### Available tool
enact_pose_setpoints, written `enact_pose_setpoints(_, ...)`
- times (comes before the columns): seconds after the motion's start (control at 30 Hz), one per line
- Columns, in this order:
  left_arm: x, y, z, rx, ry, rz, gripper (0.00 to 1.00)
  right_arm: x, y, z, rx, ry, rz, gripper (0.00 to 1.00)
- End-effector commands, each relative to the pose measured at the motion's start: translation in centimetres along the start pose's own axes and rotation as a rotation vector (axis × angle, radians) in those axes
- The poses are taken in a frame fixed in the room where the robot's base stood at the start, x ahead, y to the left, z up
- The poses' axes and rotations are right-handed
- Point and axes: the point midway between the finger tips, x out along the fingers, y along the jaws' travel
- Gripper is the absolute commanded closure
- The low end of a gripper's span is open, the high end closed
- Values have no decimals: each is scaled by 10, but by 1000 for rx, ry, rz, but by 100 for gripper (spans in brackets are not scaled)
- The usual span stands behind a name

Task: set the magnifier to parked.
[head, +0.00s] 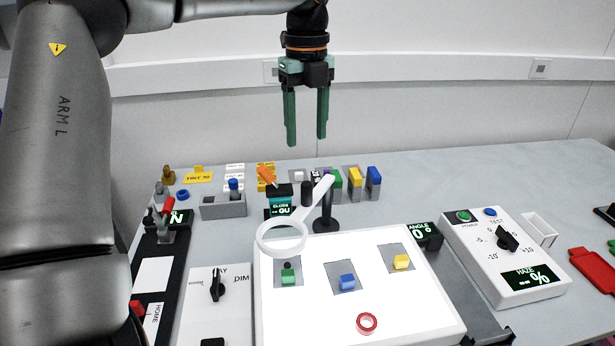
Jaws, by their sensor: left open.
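The magnifier (283,237) is a white ring lens on a white bar. Its black stand (326,222) rises at the back of the light panel. The lens hangs over the panel's back left part, above a grey square with a green block. My left gripper (306,142) is open and empty, its green fingers pointing down. In the picture it is above and behind the magnifier's bar, apart from it. No right gripper is in view.
The lit white panel (310,318) holds a blue block (347,282), a yellow block (401,262) and a red ring (366,323). A haze meter (506,262) stands at right. Several small coloured items line the back of the table. A dial box (217,312) is at front left.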

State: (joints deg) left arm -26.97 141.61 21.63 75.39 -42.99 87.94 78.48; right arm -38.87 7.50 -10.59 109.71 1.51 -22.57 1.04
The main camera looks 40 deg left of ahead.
Motion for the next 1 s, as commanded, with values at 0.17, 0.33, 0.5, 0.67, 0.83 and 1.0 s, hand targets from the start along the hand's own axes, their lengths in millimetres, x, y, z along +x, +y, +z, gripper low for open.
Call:
enact_pose_setpoints(0.17, 21, 1, -1, 0, 2, 5, 40, 1, 0, 2, 0, -1, 0, 50)
enact_pose_setpoints(0.33, 56, 1, -1, 0, 4, 6, 40, 1, 0, 3, 0, -2, 1, 50)
enact_pose_setpoints(0.5, 88, 1, 0, 0, 2, 4, 40, 1, 0, 2, 0, -3, 1, 50)
enact_pose_setpoints(0.67, 111, 1, 0, -1, 2, 3, 40, 0, 0, 1, 0, -3, 1, 50)
enact_pose_setpoints(0.83, 122, 0, 0, 0, 0, 1, 40, 0, 0, 1, 0, -3, 1, 50)
enact_pose_setpoints(1.0, 124, 0, 0, -1, 0, 1, 40, 0, 0, 1, 0, -3, 1, 50)
